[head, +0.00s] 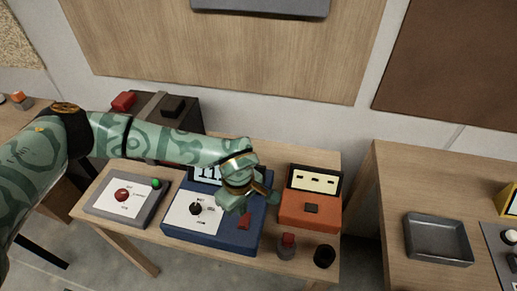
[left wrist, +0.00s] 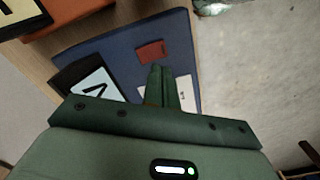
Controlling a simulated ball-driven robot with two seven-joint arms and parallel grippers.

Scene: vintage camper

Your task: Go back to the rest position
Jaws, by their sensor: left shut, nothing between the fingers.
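My left arm, patterned in pale green, reaches in from the left in the head view. My left gripper (head: 248,196) is above the blue box (head: 179,230) on the small wooden table. Its fingers are shut and empty; they also show shut in the left wrist view (left wrist: 160,82), over the blue box (left wrist: 118,46). The arm and gripper hide part of the blue box's display. A red switch (head: 244,221) and a black-knobbed joystick (head: 196,208) show on the box. My right gripper is not in view.
An orange box (head: 308,211) with a display stands right of the gripper. A grey panel with a red button (head: 122,195) is at left. A red-topped piece (head: 287,244) and black cup (head: 324,256) sit in front. A grey tray (head: 438,238) lies on the right table.

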